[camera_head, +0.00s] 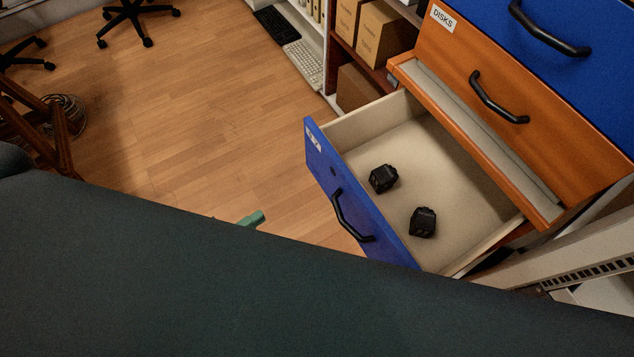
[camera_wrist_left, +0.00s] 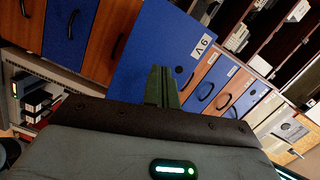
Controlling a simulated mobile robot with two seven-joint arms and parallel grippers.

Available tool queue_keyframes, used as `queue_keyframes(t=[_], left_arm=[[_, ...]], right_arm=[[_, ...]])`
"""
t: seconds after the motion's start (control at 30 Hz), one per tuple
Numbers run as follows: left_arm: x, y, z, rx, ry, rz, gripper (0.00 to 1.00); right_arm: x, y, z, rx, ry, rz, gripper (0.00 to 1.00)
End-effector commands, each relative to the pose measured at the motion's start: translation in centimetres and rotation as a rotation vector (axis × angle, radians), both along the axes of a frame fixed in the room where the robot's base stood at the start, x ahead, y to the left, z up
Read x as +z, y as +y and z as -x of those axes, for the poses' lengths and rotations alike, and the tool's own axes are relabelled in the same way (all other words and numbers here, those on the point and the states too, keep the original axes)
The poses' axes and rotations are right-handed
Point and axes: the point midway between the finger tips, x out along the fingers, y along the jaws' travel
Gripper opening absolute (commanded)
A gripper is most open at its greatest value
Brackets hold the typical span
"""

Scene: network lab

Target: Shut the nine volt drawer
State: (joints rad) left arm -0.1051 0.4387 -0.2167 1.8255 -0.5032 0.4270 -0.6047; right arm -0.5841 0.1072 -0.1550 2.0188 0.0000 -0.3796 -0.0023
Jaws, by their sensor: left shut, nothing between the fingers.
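The nine volt drawer (camera_head: 325,170) is blue-fronted with a black handle and stands pulled out below an orange drawer in the head view. Two black blocks (camera_head: 383,178) lie inside on its pale floor. In the left wrist view its blue front (camera_wrist_left: 150,45) carries a "9 V" label. My left gripper (camera_head: 258,217) shows only as a green tip past my dark arm, left of the drawer front and apparently apart from it. In the left wrist view its green fingers (camera_wrist_left: 161,87) are shut and empty, pointing towards the front; contact cannot be told. My right gripper is out of view.
The orange "DISKS" drawer (camera_head: 450,55) above has a grey ledge. Shelves with cardboard boxes (camera_head: 382,35) stand behind it. A pale rack rail (camera_head: 580,255) is at the right. Wooden floor (camera_head: 200,130) left of the drawer is clear, with chairs (camera_head: 135,15) farther off.

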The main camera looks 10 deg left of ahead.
Motion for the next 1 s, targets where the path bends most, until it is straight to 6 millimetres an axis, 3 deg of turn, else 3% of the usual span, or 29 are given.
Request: queue_keyframes(t=[0.2,0.57,1.0], left_arm=[[1.1,-0.5,-1.2,-0.170,-0.221,-0.156,0.00],[1.4,-1.4,-2.1,-0.178,-0.238,-0.161,0.00],[1.6,-6.9,-7.7,-0.177,-0.238,-0.159,0.00]], right_arm=[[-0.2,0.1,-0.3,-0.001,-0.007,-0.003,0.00],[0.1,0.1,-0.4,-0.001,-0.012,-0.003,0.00],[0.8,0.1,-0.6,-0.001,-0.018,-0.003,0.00]])
